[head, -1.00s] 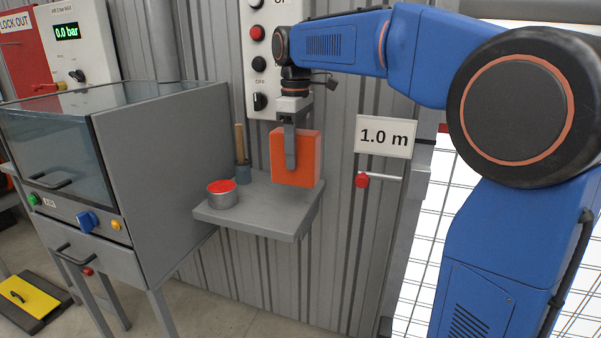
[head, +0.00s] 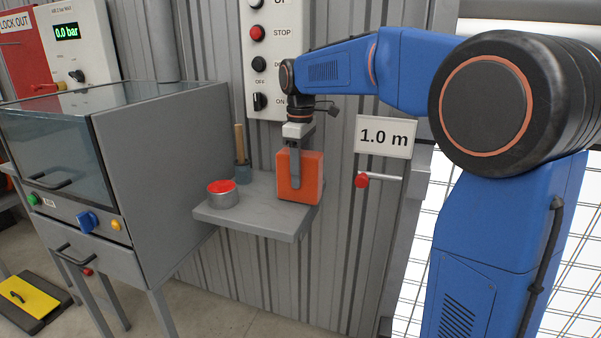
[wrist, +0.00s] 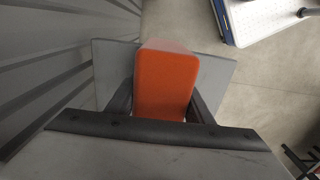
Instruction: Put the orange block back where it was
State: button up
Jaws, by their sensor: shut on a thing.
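The orange block (head: 312,178) stands upright at the right end of the small grey wall shelf (head: 245,217). Its lower edge appears to be at the shelf top; whether it fully rests there I cannot tell for certain. My gripper (head: 295,180) points down and is shut on the block, with a finger along its near face. In the wrist view the orange block (wrist: 165,85) sits between the two dark fingers (wrist: 162,105), with the grey shelf (wrist: 218,75) around it.
A grey tin with a red top (head: 222,194) and a holder with a wooden handle (head: 241,160) stand on the shelf's left part. A red-knobbed lever (head: 362,180) sticks out right of the shelf, below a "1.0 m" sign (head: 385,137). A grey cabinet (head: 160,170) stands left.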

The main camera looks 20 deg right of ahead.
jog(key=shift+f, duration=0.15)
jog(key=o, duration=1.2)
notch_tip(320, 180, up, 12)
jog(key=shift+r, duration=0.1)
jog(key=s+d+f+m+t, duration=0.1)
jog(key=s+d+f+m, duration=0.1)
jog(key=s+f, duration=0.6)
jog(key=s+d+f+m+t, duration=0.2)
jog(key=s+f+m, duration=0.3)
jog(key=s, duration=0.9)
jog(key=s+d+f+m+t, duration=0.1)
jog(key=s+d+f+m, duration=0.2)
jog(key=s+f, duration=0.8)
jog(key=shift+s+f+m+t, duration=0.2)
jog(key=shift+f+m+t, duration=0.1)
jog(key=shift+m+t, duration=0.1)
